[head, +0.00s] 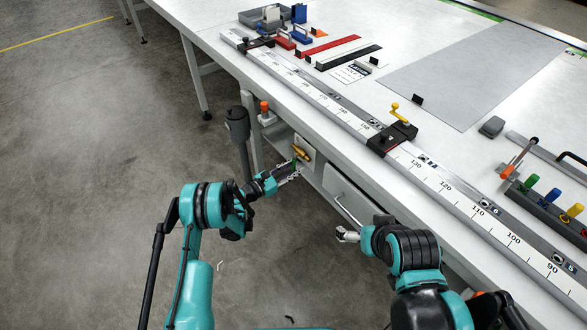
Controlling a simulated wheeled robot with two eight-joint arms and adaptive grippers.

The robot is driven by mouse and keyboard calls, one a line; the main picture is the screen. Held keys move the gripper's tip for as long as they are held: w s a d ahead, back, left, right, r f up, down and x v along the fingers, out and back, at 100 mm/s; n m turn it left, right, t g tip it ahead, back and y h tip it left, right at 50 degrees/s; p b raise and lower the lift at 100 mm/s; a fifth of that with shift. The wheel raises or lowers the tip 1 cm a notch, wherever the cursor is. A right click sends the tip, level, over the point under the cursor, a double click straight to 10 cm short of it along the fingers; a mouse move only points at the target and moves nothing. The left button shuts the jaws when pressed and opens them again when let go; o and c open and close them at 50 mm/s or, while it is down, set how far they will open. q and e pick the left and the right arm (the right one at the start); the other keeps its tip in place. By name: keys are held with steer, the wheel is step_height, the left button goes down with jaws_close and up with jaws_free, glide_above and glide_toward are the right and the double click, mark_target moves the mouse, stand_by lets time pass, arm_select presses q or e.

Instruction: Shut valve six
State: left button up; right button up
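A small brass-yellow valve body (300,152) sits on a pale plate under the front edge of the bench. A small green part (294,164), which looks like its handle, shows just below it. My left gripper (292,172) is right at the green part and partly covers it. I cannot tell whether its fingers touch or grip it. No number is readable on the valve. My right gripper (344,235) is in front of the drawer, apart from the valve. Its fingers are too small to judge.
A drawer (350,197) with a bar handle is right of the valve. A grey post (238,130) and an orange-topped item (265,113) stand to its left. A scale rail (340,112) with a yellow-cranked clamp (398,128) runs along the bench edge. The floor at left is clear.

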arm_select(q)
steer(key=v, duration=0.7)
steer(key=shift+s+a, duration=0.2)
step_height(320, 180, up, 11)
steer(key=m+g+y, duration=0.2)
steer(key=m+y, duration=0.1)
steer(key=m, duration=0.3)
steer(key=s+a+r+m+y, duration=0.2)
steer(key=s+r+m+y, duration=0.2)
steer(key=s+r+m, duration=0.3)
steer(key=s+a+r+m+y, duration=0.1)
steer(key=s+a+m+y, duration=0.1)
steer(key=s, duration=0.7)
steer(key=s+a+r+m+g+y, duration=0.1)
steer(key=s+a+r+m+y, duration=0.1)
steer(key=s+a+m, duration=0.3)
steer(key=s+a+r+m+y, duration=0.1)
steer(key=s+a+m+y, duration=0.2)
steer(key=s, duration=1)
steer(key=shift+s+a+r+m+y, duration=0.2)
steer(key=shift+s+a+m+y, duration=0.1)
steer(key=shift+a+m, duration=0.45)
